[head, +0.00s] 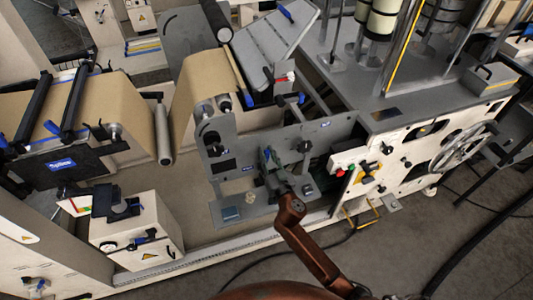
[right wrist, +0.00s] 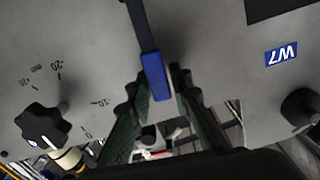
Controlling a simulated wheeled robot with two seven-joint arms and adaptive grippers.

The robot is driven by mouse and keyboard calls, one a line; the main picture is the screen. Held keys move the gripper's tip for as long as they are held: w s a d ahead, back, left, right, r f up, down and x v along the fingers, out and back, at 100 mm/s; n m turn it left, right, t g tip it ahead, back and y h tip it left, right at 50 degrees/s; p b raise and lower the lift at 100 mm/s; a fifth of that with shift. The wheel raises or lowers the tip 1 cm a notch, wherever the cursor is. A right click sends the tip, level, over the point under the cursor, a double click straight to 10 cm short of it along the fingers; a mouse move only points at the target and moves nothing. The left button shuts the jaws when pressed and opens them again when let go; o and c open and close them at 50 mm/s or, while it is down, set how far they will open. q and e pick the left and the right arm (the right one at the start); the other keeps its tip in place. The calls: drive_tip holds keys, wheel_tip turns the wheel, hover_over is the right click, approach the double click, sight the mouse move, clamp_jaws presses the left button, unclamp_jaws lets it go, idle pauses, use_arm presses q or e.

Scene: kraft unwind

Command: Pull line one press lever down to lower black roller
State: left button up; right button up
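My right gripper (head: 268,158) is at the grey side plate of the machine, with my brown arm reaching it from below. In the right wrist view, a dark lever with a blue end (right wrist: 155,76) comes down from the top and its end lies between the two green fingers of my right gripper (right wrist: 159,85). The fingers stand close on both sides of the blue end; whether they press on it is unclear. The lever is hard to make out behind the gripper in the head view. I cannot tell which roller the lever moves. My left gripper is out of view.
A control box with red and green buttons (head: 352,160) stands to the right. Brown paper web (head: 205,80) runs over rollers to the left.

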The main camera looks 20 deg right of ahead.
clamp_jaws()
drive_tip(key=shift+d, duration=0.1)
idle(0.4)
